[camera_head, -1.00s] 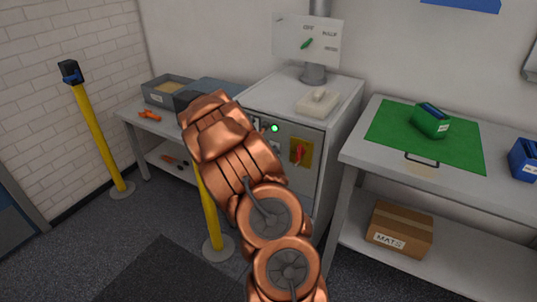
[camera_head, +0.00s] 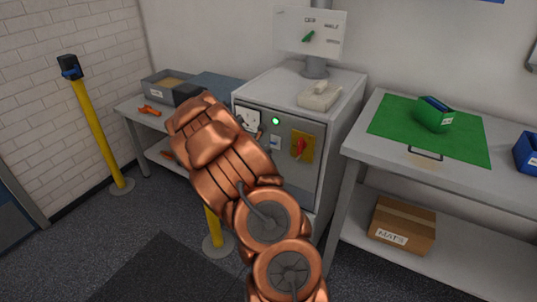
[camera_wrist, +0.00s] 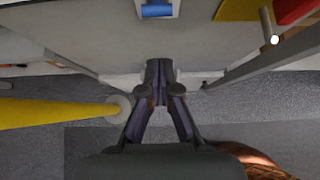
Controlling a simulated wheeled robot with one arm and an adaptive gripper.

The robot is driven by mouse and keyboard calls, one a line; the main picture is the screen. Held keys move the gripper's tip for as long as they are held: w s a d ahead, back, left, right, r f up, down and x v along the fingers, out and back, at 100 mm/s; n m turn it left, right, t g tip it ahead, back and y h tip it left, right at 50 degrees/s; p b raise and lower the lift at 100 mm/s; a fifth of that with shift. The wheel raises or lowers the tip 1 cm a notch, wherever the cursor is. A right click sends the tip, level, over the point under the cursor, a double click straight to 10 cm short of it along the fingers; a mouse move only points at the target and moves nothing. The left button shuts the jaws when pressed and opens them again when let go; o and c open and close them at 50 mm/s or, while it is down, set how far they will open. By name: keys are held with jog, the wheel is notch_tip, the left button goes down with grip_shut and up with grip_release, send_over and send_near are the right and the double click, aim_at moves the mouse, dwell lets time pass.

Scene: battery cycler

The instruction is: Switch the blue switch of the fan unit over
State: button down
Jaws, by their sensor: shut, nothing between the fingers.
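The blue switch (camera_wrist: 157,10) sits in a white plate on the grey cabinet front, at the top edge of the wrist view. In the head view a small pale plate with a bluish part (camera_head: 276,143) shows on the cabinet front, left of the red handle; its position is too small to read. My gripper (camera_wrist: 159,70) is shut and empty, below the switch in the wrist view and apart from it in the picture. In the head view my copper arm hides most of the gripper. A sign with a green pointer (camera_head: 308,36) stands above the cabinet.
A red handle on a yellow plate (camera_head: 300,148) is right of the switch. A green lit lamp (camera_head: 276,121) is above it. A yellow post (camera_head: 212,228) stands close below my arm. A bench with a green mat (camera_head: 385,122) is to the right.

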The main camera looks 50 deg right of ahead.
jog(key=a+r+p, duration=0.1)
jog(key=a+r, duration=0.4)
jog(key=r, duration=0.3)
jog(key=shift+s+r, duration=0.25)
jog(key=shift+s, duration=0.1)
jog(key=shift+a+r, duration=0.1)
